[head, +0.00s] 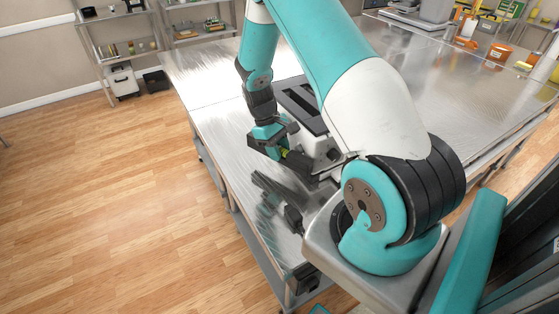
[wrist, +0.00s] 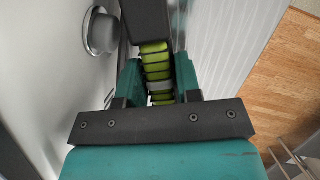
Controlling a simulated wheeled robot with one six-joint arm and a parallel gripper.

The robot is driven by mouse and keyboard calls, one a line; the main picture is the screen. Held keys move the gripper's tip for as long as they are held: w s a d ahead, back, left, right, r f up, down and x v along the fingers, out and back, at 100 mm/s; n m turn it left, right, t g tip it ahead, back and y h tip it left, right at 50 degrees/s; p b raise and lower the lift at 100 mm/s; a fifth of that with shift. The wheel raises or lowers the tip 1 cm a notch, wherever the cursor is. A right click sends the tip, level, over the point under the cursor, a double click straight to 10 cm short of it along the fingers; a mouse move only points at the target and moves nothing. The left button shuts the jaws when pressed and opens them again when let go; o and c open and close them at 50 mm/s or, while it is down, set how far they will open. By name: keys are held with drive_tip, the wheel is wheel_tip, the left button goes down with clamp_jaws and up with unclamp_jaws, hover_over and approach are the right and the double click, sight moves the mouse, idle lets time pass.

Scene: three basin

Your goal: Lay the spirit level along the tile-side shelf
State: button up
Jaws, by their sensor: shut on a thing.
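My gripper (head: 272,140) is low over the near left part of the metal table, beside a pale-and-black machine. In the wrist view its two teal fingers (wrist: 158,80) are shut on a yellow-green ribbed thing with a grey band, which looks like the spirit level (wrist: 156,66). A small yellow-green part of the level (head: 285,153) shows beside the gripper in the head view. Its far end is hidden by a black block in the wrist view. I cannot make out which surface is the tile-side shelf.
The metal table (head: 215,95) has bare room behind the gripper. The machine (head: 300,104) with dark slots stands close by; the wrist view shows a black block (wrist: 147,18) and a round knob (wrist: 101,32). Orange containers (head: 499,53) stand far right. Wooden floor lies left.

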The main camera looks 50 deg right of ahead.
sight(278, 174)
drive_tip(key=shift+f+p, duration=0.65)
drive_tip(key=shift+f, duration=2.4)
drive_tip(key=shift+f, duration=0.15)
drive_tip(key=o, duration=1)
